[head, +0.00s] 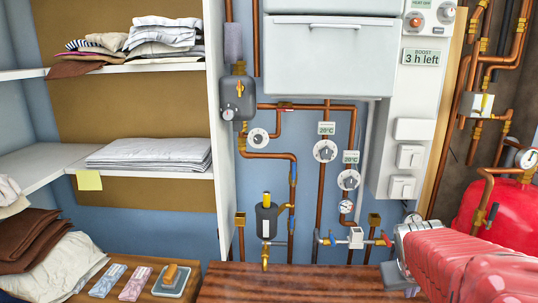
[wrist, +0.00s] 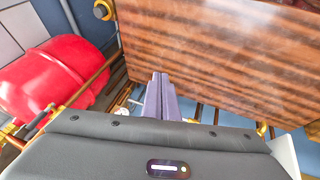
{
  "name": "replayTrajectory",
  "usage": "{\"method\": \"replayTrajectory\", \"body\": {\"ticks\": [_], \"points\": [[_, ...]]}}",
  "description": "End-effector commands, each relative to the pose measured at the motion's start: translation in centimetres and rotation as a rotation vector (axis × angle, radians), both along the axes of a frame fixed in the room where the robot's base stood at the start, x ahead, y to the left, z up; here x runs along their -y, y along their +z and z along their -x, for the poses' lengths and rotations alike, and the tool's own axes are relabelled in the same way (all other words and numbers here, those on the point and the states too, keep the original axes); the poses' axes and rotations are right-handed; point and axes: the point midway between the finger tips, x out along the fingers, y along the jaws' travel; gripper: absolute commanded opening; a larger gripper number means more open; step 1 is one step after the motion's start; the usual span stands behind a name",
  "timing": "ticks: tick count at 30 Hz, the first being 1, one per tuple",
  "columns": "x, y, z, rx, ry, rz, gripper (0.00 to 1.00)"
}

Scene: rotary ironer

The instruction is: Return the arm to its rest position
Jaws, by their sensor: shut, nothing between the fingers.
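My gripper (wrist: 160,78) shows in the wrist view as two purple fingers pressed together with nothing between them. The fingers reach toward the edge of the glossy brown wooden top (wrist: 220,50) and overlap it in the picture; I cannot tell how far apart they are. In the head view my pink-red arm enters from the lower right, beside the right end of the wooden top (head: 300,285). My fingers cannot be made out in the head view.
A red tank (head: 497,215) stands at the right, close to my arm; the wrist view also shows it (wrist: 55,75). Copper pipes, dials and a white valve block (head: 355,238) line the blue wall. Shelves with folded linen (head: 150,152) stand at the left. The wooden top's visible middle is clear.

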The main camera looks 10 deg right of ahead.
Motion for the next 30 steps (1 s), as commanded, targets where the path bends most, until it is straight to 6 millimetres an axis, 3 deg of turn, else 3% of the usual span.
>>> {"method": "replayTrajectory", "body": {"ticks": [1, 6, 15, 24, 30], "points": [[-2.4, 0.1, 0.5, -0.002, 0.002, -0.034, 0.00], [-9.5, -0.1, 2.4, -0.015, 0.006, -0.147, 0.00], [-20.3, 0.4, 5.8, -0.017, 0.112, -0.283, 0.00], [-27.2, 2.9, 7.1, 0.077, 0.322, -0.289, 0.00], [-28.8, 3.7, 7.2, 0.094, 0.384, -0.287, 0.00]]}}
